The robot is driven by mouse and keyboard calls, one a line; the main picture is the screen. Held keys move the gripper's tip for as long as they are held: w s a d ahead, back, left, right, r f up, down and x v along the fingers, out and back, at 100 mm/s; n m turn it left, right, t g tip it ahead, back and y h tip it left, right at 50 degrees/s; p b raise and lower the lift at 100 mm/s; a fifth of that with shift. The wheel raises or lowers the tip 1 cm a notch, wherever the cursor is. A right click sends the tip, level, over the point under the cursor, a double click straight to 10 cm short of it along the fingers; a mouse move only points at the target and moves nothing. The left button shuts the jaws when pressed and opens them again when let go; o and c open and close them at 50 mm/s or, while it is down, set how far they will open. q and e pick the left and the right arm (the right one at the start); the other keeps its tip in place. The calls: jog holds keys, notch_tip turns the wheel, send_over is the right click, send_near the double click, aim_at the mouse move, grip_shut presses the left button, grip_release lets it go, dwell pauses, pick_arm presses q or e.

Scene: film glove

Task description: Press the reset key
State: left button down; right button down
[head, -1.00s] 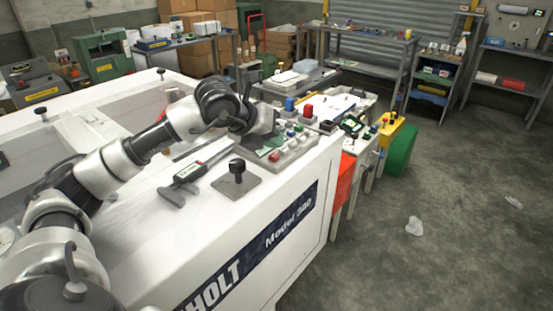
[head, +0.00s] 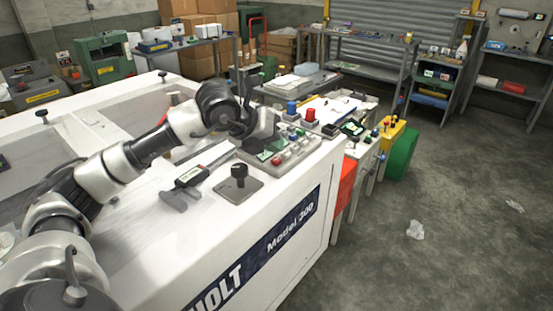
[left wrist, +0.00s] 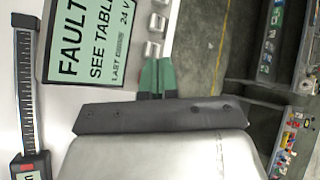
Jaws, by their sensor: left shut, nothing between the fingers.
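A grey control panel (head: 290,152) with red, green and pale buttons sits on the white machine top in the head view. My left gripper (head: 266,140) is over its left part, partly hidden by its own dark body. In the left wrist view, the left gripper's green fingertips (left wrist: 157,75) are together with nothing between them. They are beside a green display (left wrist: 90,40) reading "FAULT SEE TABLE". A column of pale square keys (left wrist: 154,48) runs up from the fingertips. I cannot read any key label, and cannot tell whether the fingertips touch a key. My right gripper is not in view.
A digital caliper (head: 193,177) and a black knob on a plate (head: 238,178) lie in front of the panel. Red and blue buttons (head: 311,115) stand behind it.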

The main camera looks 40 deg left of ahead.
pick_arm(q)
jog(key=shift+f, duration=0.1)
dwell(0.7)
jog(key=shift+f+b, duration=0.3)
jog(key=shift+b, duration=0.25)
jog(key=shift+f+b, duration=0.5)
jog(key=shift+b, duration=0.05)
dwell(0.4)
jog(key=shift+r, duration=0.1)
jog(key=shift+r+p, duration=0.55)
jog(key=shift+r, duration=0.2)
jog(key=shift+r, duration=0.15)
